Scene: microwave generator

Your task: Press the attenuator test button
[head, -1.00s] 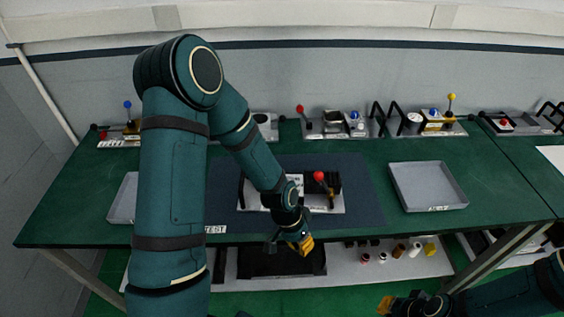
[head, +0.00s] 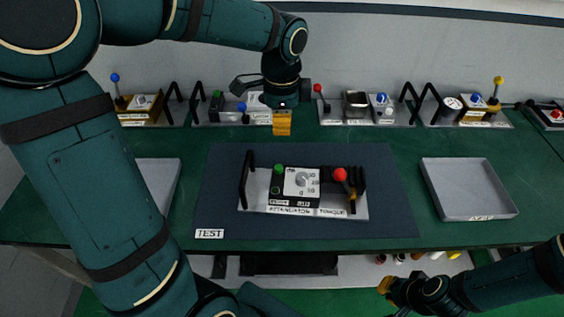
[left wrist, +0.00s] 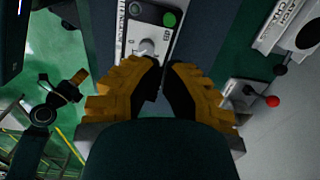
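A module (head: 304,208) with a white and black top lies on the dark blue mat. It has a green round button (head: 279,168), a grey knob (head: 302,180) and a red-ball lever (head: 340,174). Its labels are too small to read surely. In the left wrist view the green button (left wrist: 169,19) and the knob (left wrist: 147,47) show just beyond my fingertips. My left gripper (head: 282,130) points down, apart from the module, behind and above it. Its fingertips (left wrist: 164,66) are nearly together, holding nothing. My right gripper (head: 386,286) hangs low at the front right; its fingers are unclear.
A black handle (head: 247,180) stands at the module's left end. Several other modules with levers line the back, including one with a yellow ball (head: 498,79). A grey tray (head: 468,190) is at right; another (head: 160,182) is partly behind my left arm. The mat (head: 397,210) is otherwise clear.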

